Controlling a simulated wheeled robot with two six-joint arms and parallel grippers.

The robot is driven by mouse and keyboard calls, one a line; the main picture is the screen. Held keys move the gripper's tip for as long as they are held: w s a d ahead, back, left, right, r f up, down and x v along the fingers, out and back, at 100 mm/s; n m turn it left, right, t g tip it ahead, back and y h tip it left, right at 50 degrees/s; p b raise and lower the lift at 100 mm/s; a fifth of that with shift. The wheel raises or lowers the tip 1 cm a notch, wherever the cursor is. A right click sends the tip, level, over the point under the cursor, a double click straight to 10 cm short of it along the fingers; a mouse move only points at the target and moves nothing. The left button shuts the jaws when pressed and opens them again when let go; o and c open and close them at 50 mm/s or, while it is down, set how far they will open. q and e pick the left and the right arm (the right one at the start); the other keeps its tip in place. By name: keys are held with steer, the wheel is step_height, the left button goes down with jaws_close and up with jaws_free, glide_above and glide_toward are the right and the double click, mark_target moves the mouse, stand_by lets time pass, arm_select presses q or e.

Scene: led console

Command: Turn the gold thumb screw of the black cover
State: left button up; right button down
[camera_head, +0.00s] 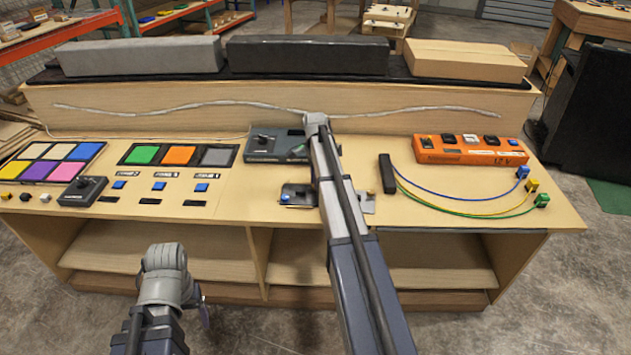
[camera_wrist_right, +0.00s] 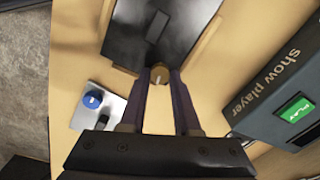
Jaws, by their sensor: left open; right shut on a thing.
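The gold thumb screw (camera_wrist_right: 160,76) shows in the right wrist view at the edge of the black cover (camera_wrist_right: 178,36), which is a flat dark panel with a small raised handle. My right gripper (camera_wrist_right: 160,80) is shut on the screw, with one finger on each side of it.
A grey show player box (camera_wrist_right: 290,105) with a green play button stands close to the right gripper. A silver plate with a blue knob (camera_wrist_right: 92,99) lies on the other side. Colored pads (camera_head: 178,155) and an orange power strip (camera_head: 470,150) with wires occupy the console top (camera_head: 440,225).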

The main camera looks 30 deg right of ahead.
steer(key=shift+w+m, duration=0.15)
steer(key=shift+m, duration=0.75)
steer(key=c, duration=0.6)
jaws_free()
steer(key=shift+r, duration=0.1)
step_height(320, 180, up, 8)
steer(key=p, duration=0.7)
steer(key=shift+p, duration=0.35)
steer(key=shift+a, duration=0.1)
